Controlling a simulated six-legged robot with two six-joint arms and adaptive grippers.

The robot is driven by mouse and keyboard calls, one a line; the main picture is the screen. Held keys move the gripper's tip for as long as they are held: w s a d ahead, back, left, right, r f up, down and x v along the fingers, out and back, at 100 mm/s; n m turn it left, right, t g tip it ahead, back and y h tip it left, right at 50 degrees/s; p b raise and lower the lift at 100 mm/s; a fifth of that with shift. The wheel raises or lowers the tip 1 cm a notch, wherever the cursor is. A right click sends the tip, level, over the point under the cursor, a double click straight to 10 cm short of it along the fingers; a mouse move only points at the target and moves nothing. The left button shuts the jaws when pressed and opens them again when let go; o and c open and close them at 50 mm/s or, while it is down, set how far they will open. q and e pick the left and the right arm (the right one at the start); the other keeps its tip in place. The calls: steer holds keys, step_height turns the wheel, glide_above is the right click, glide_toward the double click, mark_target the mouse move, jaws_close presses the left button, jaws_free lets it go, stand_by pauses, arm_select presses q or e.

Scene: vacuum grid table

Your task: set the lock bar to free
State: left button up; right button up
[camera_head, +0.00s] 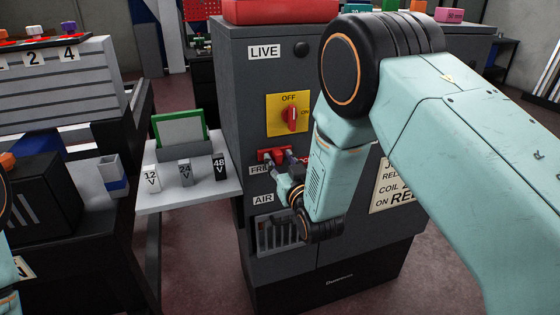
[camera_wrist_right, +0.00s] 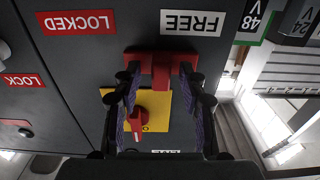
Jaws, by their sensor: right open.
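The red lock bar (camera_wrist_right: 161,74) shows in the wrist view, which is upside down. Its block is nearer the FREE label (camera_wrist_right: 193,23) than the LOCKED label (camera_wrist_right: 77,23). In the head view the lock bar (camera_head: 272,155) is partly hidden by my right arm, just above the FREE label (camera_head: 259,170). My right gripper (camera_wrist_right: 161,106) is open, with one finger on each side of the bar's tab and a visible gap on both sides. In the head view my right gripper (camera_head: 282,172) is at the cabinet front. My left gripper is out of view.
A yellow plate with a red rotary switch (camera_head: 292,118), marked OFF and ON, sits above the bar. A shelf (camera_head: 180,200) with 12 V, 24 V and 48 V blocks juts out left of the cabinet. A vent (camera_head: 275,237) is below.

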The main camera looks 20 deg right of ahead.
steer(key=shift+s+a, duration=0.1)
steer(key=shift+s, duration=0.25)
steer(key=s, duration=1.1)
steer(key=shift+s+d, duration=0.2)
steer(key=shift+d, duration=0.15)
